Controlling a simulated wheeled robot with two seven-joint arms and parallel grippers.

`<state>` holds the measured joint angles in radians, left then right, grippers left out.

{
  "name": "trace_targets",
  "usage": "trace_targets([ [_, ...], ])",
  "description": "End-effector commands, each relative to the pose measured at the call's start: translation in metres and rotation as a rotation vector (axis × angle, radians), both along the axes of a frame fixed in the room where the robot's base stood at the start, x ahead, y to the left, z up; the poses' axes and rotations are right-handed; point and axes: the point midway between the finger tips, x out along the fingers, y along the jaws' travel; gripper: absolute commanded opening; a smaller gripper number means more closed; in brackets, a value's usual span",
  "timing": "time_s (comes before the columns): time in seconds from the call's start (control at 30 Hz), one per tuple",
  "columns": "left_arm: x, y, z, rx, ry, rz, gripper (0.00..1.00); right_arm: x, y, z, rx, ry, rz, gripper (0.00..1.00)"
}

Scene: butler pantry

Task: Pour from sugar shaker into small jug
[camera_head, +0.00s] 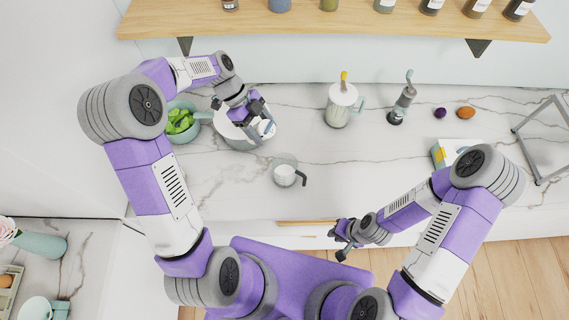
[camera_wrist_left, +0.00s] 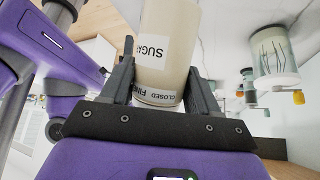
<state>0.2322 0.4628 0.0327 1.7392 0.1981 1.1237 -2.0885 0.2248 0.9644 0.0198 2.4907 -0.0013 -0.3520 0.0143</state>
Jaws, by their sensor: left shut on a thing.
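My left gripper (camera_head: 262,130) is shut on the sugar shaker, a pale cylinder with a SUGAR label (camera_wrist_left: 165,45) between its fingers in the left wrist view. In the head view the gripper mostly hides the shaker; I cannot tell its exact tilt. The gripper is up and left of the small jug (camera_head: 284,174), apart from it. The jug stands on the marble counter, pale and see-through with a dark handle to the right. My right gripper (camera_head: 341,245) is empty near the counter's front edge, its fingers apart.
A white round vessel (camera_head: 228,130) is partly under my left gripper, beside a green bowl (camera_head: 185,133). A lidded jar (camera_head: 341,106) and a grinder (camera_head: 400,106) stand further back. A wooden shelf (camera_head: 330,24) with bottles hangs behind.

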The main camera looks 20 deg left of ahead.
Motion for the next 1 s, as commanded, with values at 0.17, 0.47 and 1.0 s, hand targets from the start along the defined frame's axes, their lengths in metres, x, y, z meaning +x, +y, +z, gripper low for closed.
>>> trace_targets([
  [0.17, 0.000, -0.001, 0.002, -0.022, 0.004, -0.002, 0.19, 0.000, 0.000, -0.001, 0.000, 0.000, 0.000, 0.20],
  [0.47, 0.001, 0.001, 0.004, -0.163, 0.040, 0.004, 0.19, 0.000, 0.000, -0.012, 0.000, 0.000, 0.000, 0.20],
  [1.0, 0.001, 0.001, 0.012, -0.397, 0.097, 0.004, 0.19, 0.000, 0.000, -0.029, 0.000, 0.000, 0.000, 0.20],
])
